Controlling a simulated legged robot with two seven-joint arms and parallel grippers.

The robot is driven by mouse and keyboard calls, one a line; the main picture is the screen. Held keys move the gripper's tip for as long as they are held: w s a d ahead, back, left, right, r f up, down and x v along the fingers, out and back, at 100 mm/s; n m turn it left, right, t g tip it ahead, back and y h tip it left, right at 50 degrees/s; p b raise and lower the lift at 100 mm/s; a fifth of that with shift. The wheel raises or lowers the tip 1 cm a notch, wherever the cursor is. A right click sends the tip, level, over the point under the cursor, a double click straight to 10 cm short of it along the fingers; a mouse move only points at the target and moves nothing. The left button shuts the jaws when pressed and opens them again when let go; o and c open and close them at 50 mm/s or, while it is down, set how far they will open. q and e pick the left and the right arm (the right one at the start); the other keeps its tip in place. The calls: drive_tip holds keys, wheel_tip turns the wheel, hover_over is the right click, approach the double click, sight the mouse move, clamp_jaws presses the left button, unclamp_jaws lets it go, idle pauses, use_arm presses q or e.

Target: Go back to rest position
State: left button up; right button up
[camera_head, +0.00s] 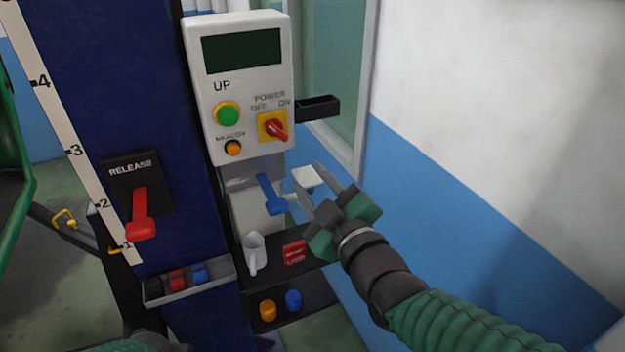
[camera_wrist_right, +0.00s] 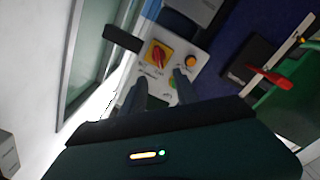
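My right gripper (camera_head: 307,176) is in front of the control panel's lower right side, with its two fingers apart. In the right wrist view the right gripper (camera_wrist_right: 160,88) also shows spread fingers with nothing clearly held between them. The white control panel (camera_head: 240,90) carries a dark screen, a green UP button and a red power knob (camera_head: 275,130) on a yellow plate. The knob also shows in the right wrist view (camera_wrist_right: 157,54), beyond the fingers and not visibly touched. Only a bit of my left arm shows at the bottom edge; its fingers are out of view.
A blue column (camera_head: 115,60) bears a red release lever (camera_head: 140,215). A blue-handled part (camera_head: 270,195) and a white scoop-like cup (camera_head: 253,253) are close to the right gripper. A blue and white wall (camera_head: 480,200) stands at the right.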

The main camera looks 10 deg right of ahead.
drive_tip(key=s+d+f+m+g+h, duration=0.25)
drive_tip(key=d+f+g, duration=0.2)
drive_tip(key=f, duration=0.65)
drive_tip(key=s+d+f+m+g+h, duration=0.25)
drive_tip(key=d+f+m+g, duration=0.2)
drive_tip(key=f, duration=0.75)
drive_tip(key=s+d+f+m+g, duration=0.4)
drive_tip(key=s+d+f+g, duration=0.1)
drive_tip(key=s+f, duration=0.5)
drive_tip(key=shift+s+f+m+h, duration=0.3)
drive_tip(key=shift+s+m, duration=0.1)
drive_tip(key=shift+s, duration=0.75)
drive_tip(key=shift+o, duration=0.4)
